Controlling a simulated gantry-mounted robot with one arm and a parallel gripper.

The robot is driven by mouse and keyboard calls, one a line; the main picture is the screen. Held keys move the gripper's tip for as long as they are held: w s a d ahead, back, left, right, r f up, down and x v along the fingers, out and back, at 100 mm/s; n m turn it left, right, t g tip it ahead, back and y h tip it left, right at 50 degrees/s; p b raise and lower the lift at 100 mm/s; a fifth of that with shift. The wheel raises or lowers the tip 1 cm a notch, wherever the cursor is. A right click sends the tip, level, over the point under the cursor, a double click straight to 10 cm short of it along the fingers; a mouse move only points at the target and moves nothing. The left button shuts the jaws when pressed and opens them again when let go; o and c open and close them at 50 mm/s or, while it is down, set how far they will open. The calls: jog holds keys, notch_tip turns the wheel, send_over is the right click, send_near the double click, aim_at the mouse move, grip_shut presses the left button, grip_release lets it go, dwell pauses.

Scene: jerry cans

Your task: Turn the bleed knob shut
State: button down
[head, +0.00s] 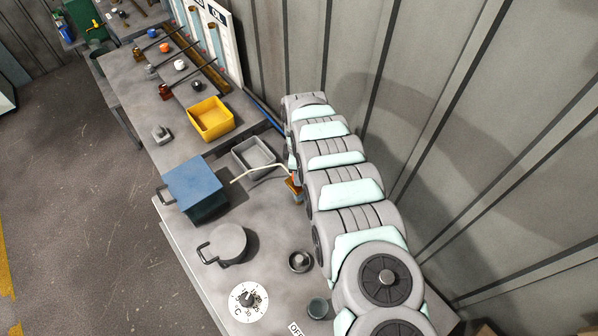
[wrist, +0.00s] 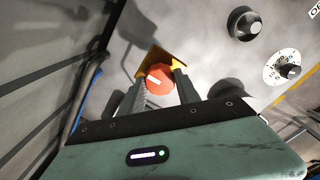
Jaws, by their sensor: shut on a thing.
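The bleed knob (wrist: 159,78) is a red-orange round knob with a white mark across its face, seen in the wrist view in front of a yellow-orange bracket or block. My gripper (wrist: 160,84) has one finger on each side of this knob and is shut on it. In the head view a small orange-red part of the knob (head: 297,181) shows beside my arm, by the wall side of the bench. My arm hides most of the gripper there.
A grey tray (head: 253,156) and a blue box (head: 196,188) stand left of the knob. A lidded pot (head: 228,244), a white dial (head: 248,301) and a dark knob (head: 300,261) are nearer. A yellow bin (head: 210,119) stands farther back. The corrugated wall is close on the right.

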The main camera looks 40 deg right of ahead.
jog(key=c, duration=0.9)
grip_release()
jog(key=shift+r+b, duration=0.7)
jog(key=shift+r, duration=4.7)
